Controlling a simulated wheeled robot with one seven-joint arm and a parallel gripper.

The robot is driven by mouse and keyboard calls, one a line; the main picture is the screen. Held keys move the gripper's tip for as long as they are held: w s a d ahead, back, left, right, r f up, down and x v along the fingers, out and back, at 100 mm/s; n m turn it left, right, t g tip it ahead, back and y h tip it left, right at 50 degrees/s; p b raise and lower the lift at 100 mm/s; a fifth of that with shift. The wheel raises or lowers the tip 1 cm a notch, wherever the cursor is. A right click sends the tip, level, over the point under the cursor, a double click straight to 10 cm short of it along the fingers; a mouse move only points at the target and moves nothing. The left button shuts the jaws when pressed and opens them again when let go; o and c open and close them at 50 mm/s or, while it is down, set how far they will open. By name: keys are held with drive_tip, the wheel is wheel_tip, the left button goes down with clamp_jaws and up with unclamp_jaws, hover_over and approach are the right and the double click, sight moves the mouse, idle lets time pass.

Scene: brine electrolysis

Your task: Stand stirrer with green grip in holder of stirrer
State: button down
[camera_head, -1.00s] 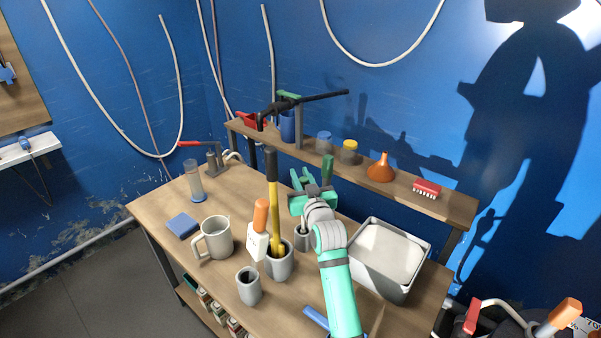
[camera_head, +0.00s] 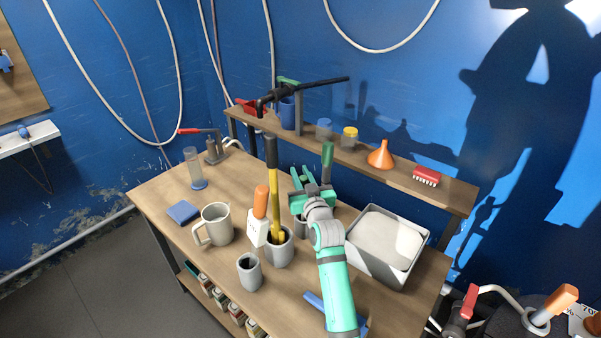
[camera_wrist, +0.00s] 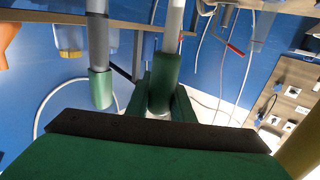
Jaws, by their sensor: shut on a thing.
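My gripper (camera_head: 301,180) is over the back of the bench, left of the white tray. In the wrist view, which is upside down, my gripper (camera_wrist: 164,98) is shut on a dark green grip. It belongs to the stirrer with green grip (camera_wrist: 164,82), whose pale rod runs out at the picture's top edge. A second pale rod with a green end (camera_wrist: 100,88) stands beside it, apart from the fingers. A dark green upright piece (camera_head: 327,154) shows right of my gripper in the head view. A grey cup-like holder (camera_head: 299,229) is partly hidden by my gripper; the rod's lower end is hidden.
A grey cup (camera_head: 280,254) with a yellow-shafted tool, a smaller grey cup (camera_head: 250,273), an orange-topped white bottle (camera_head: 257,230) and a beaker (camera_head: 216,226) stand left of my arm. The white tray (camera_head: 420,235) is right. The raised shelf (camera_head: 405,181) holds jars and a funnel.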

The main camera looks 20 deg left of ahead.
idle(0.3)
drive_tip(key=c, duration=1.5)
unclamp_jaws()
drive_tip(key=shift+o, duration=0.2)
drive_tip(key=shift+f, duration=0.1)
drive_tip(key=v, duration=1.1)
drive_tip(key=shift+w, duration=0.1)
